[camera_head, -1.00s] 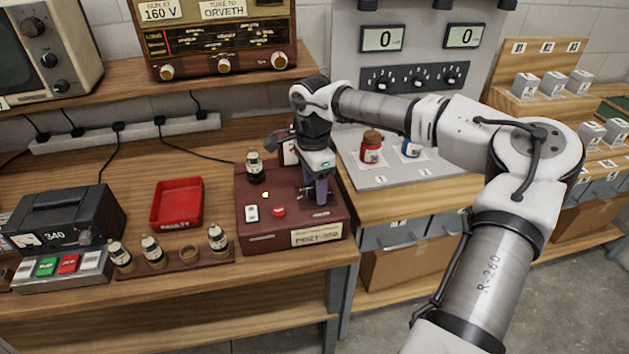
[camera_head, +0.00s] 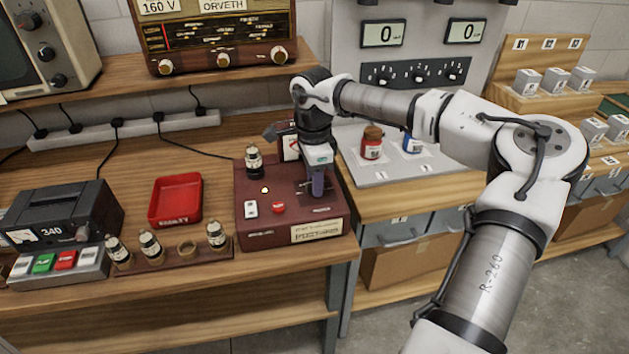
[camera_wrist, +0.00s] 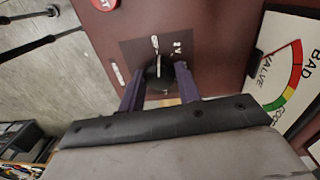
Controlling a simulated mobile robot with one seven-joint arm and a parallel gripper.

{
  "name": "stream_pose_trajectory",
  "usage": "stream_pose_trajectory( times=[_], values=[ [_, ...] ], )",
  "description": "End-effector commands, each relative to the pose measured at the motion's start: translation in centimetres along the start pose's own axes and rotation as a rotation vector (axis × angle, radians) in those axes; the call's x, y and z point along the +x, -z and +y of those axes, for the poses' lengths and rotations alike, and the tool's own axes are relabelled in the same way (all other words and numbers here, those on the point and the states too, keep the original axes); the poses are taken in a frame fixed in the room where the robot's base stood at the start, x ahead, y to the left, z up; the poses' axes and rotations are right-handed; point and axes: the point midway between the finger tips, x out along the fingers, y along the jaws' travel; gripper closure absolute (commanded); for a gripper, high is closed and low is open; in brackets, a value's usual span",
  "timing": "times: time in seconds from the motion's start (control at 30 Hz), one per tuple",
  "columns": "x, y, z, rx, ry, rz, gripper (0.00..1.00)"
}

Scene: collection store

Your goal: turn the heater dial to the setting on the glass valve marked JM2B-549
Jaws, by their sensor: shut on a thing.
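The dark heater dial (camera_wrist: 160,74) sits on a dark square plate with small white marks in the wrist view. My gripper (camera_wrist: 160,84) has its two purple fingers closed on the dial, one on each side. In the head view my gripper (camera_head: 318,190) is low over the right part of the maroon tester box (camera_head: 270,225). One glass valve (camera_head: 254,160) stands upright in the box's back left. More valves stand in a wooden rack, at left (camera_head: 118,250), middle (camera_head: 151,243) and right (camera_head: 215,235). I cannot read their markings.
A meter with a BAD scale (camera_wrist: 292,75) rises behind the dial. The box also has a white switch (camera_head: 251,209) and a red button (camera_head: 278,207). A red tray (camera_head: 176,200) and a black power unit (camera_head: 62,216) stand to the left.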

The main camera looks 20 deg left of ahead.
Motion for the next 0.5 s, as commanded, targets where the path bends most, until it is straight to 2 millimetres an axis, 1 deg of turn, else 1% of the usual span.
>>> stream_pose_trajectory(
  times=[0.07, 0.5],
  values=[
    [0.25, 0.05, -0.04, 0.06, 0.001, -0.004, 0.89],
    [0.13, 0.12, -0.07, 0.421, 0.002, -0.024, 0.89]
  ],
)
